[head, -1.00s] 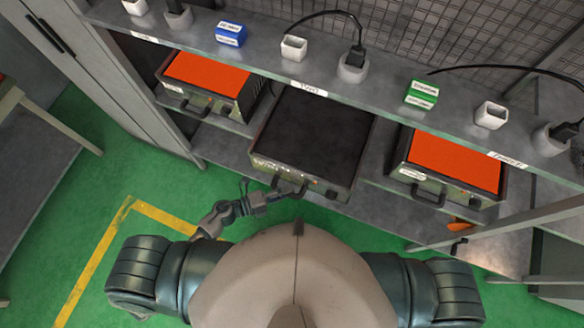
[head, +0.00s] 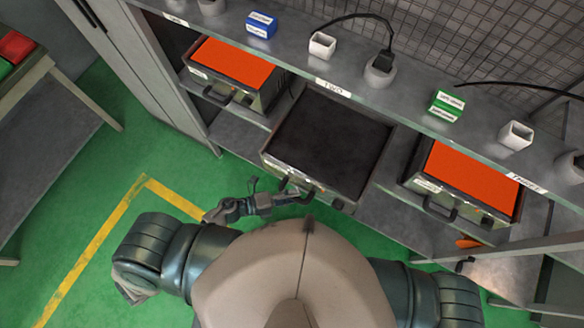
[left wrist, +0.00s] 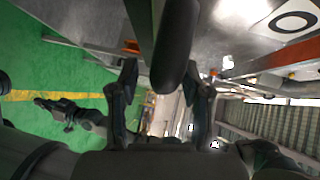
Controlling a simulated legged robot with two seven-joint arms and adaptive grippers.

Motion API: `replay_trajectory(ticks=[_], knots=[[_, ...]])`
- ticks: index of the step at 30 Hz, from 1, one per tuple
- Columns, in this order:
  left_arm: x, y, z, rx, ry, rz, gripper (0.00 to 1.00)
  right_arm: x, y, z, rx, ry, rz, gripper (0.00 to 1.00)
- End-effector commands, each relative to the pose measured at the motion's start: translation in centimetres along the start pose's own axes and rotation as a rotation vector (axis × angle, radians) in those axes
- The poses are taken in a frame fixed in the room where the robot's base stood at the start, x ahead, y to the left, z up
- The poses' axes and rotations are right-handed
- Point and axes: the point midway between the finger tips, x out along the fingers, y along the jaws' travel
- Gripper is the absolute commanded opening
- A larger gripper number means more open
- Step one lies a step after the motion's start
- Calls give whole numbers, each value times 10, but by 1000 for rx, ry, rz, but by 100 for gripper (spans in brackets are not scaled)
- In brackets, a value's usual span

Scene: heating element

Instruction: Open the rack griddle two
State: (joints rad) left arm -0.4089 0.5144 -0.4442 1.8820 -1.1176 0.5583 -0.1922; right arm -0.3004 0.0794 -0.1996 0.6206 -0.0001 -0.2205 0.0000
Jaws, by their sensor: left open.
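Griddle two (head: 330,140), a dark-topped box under the shelf label TWO, juts forward between two orange-topped griddles. Its front has a dark handle (head: 297,188). My left gripper (head: 292,196) is at this handle, in front of the griddle. In the left wrist view, the left gripper (left wrist: 165,95) is open, with one finger on each side of a thick dark bar (left wrist: 175,45), which looks like the handle. I cannot tell whether the fingers touch it.
Orange-topped griddles stand left (head: 232,65) and right (head: 470,175) of griddle two. The shelf (head: 400,90) above carries sockets, plugs, and blue and green boxes. A side table (head: 45,150) stands at far left. Green floor (head: 110,190) is clear at left.

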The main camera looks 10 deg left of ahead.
Motion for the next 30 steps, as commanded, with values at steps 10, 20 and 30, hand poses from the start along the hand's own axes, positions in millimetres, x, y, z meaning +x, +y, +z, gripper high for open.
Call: replay_trajectory(ticks=[10,20,30], knots=[[-42,1,0,-2,0,4,48,0,1,0,-1,0,1,0],[-107,2,0,-2,0,3,48,0,0,0,-1,0,0,0],[-120,1,0,0,0,0,48,0,0,0,-1,0,0,0]])
